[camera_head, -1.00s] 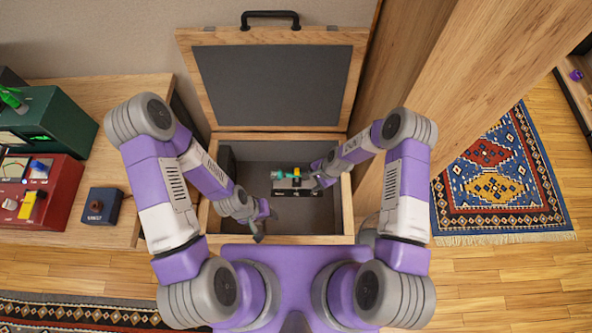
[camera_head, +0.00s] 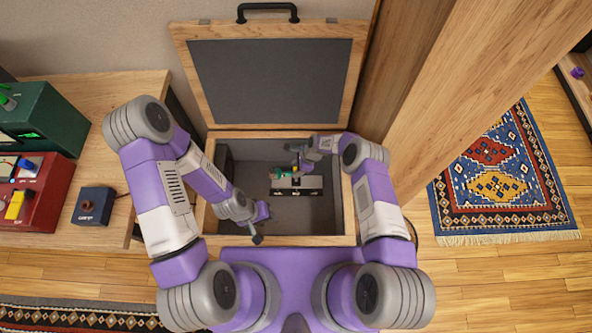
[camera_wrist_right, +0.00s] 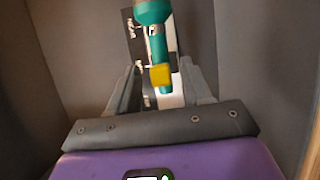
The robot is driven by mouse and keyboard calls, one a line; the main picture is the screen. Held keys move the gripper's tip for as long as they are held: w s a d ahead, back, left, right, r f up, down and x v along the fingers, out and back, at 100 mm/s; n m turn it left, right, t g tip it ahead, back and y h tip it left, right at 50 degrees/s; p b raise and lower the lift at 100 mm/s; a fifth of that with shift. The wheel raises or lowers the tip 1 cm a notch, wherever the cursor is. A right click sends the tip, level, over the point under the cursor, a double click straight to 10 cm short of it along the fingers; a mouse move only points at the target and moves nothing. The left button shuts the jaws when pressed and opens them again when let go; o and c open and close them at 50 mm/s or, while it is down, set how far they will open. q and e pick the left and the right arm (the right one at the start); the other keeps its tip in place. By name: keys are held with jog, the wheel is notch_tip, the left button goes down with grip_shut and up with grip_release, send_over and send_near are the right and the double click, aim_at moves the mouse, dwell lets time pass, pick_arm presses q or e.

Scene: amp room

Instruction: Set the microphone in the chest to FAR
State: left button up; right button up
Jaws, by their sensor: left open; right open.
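The open wooden chest (camera_head: 345,205) has a dark lining. The microphone (camera_head: 283,174), teal with a yellow part, lies on a dark stand with a pale top (camera_head: 297,186). In the right wrist view the teal microphone (camera_wrist_right: 153,38) runs down from the top, and its yellow switch (camera_wrist_right: 160,75) faces the camera. My right gripper (camera_head: 303,160) is at the far side of the stand; in its wrist view its open fingers (camera_wrist_right: 160,88) are on either side of the microphone, and contact cannot be told. My left gripper (camera_head: 260,226) is open, low in the chest's front left. The lettering is unreadable.
The chest lid (camera_head: 275,80) stands open at the back. A wooden post (camera_head: 455,105) rises close on the right.

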jog(key=shift+a+f, duration=0.25)
jog(key=shift+f, duration=0.35)
grip_shut()
jog(key=shift+d, duration=0.15)
